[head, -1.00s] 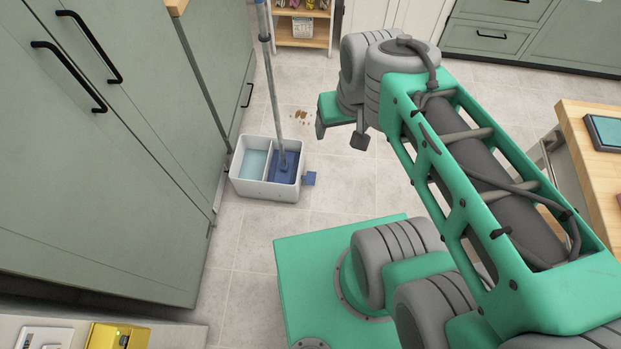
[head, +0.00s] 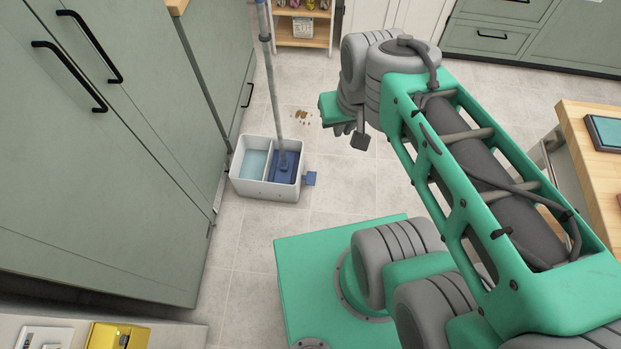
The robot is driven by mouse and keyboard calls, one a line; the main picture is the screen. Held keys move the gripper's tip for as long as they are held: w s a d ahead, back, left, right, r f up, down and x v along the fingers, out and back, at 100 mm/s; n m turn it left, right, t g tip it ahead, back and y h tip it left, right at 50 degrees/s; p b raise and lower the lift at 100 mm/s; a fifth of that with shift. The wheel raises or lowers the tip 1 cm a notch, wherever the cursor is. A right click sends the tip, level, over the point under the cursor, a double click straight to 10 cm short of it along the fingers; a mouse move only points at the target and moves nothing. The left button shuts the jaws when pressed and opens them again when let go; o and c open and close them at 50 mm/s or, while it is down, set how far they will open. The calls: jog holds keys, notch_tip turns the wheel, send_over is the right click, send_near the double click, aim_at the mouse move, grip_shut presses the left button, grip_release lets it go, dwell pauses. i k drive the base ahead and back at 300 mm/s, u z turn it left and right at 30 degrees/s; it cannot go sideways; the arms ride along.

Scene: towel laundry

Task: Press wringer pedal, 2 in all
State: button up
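The wringer bucket (head: 262,192) stands on the floor left of centre, a white tub with two compartments. The left one holds pale blue water (head: 254,163). The right one is a blue wringer (head: 284,168) with a mop (head: 277,100) standing in it. The small blue pedal (head: 310,179) sticks out from the tub's right side, above the floor. My gripper (head: 343,129) is up and right of the pedal in the picture, apart from it. Its fingers look drawn together under the green hand, with nothing seen between them; the hand partly hides them.
Small brown debris (head: 301,115) lies on the floor behind the bucket. Green cabinets (head: 110,150) line the left. A wooden table (head: 590,150) stands at the right. A shelf (head: 303,30) is at the back. Floor around the pedal is clear.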

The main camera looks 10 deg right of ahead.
aim_at(309, 177)
jog(key=k, duration=0.5)
jog(key=u, duration=1.2)
jog(key=i, duration=0.65)
jog(key=z, duration=0.6)
jog(key=i, duration=0.5)
jog(key=z, duration=0.05)
